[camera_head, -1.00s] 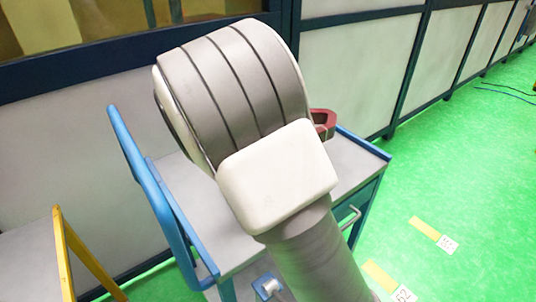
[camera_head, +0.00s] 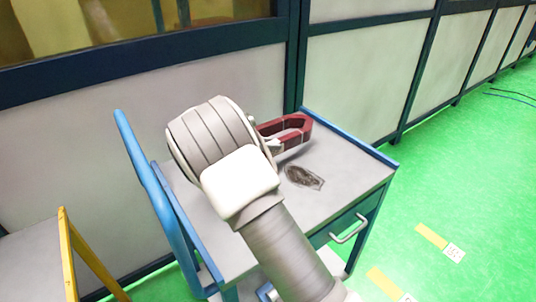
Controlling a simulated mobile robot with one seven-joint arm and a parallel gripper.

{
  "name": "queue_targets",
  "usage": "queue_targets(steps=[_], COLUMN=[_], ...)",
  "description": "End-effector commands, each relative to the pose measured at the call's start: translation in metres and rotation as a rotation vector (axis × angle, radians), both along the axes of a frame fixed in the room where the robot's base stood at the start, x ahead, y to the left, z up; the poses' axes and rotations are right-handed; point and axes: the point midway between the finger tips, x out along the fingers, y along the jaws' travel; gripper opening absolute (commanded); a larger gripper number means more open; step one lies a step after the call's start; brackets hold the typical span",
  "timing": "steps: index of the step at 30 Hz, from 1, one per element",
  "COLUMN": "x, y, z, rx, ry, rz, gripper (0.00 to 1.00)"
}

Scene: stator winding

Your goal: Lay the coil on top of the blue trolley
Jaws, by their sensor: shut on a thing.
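The coil (camera_head: 303,123) is a dark red loop with pale bands. It is seen beyond my arm, above the back part of the blue trolley's grey top (camera_head: 345,175). My gripper (camera_head: 272,147) is shut on the near left end of the coil. The large grey and white wrist of my arm hides most of the gripper and part of the coil. I cannot tell whether the coil touches the top.
A small dark, flat patch or item (camera_head: 303,178) lies on the trolley top in front of the coil. The trolley's blue handle (camera_head: 150,180) rises at left. A yellow-framed table (camera_head: 70,250) stands further left. Panelled walls (camera_head: 365,65) run behind.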

Motion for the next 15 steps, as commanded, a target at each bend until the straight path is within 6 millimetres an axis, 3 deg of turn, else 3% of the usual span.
queue_targets(steps=[8, 15], x=[0.009, 0.009], y=[0.004, 0.004], z=[-0.007, -0.037], rx=[0.000, -0.001], ry=[-0.005, -0.002], rz=[-0.002, -0.002], gripper=[0.00, 0.00])
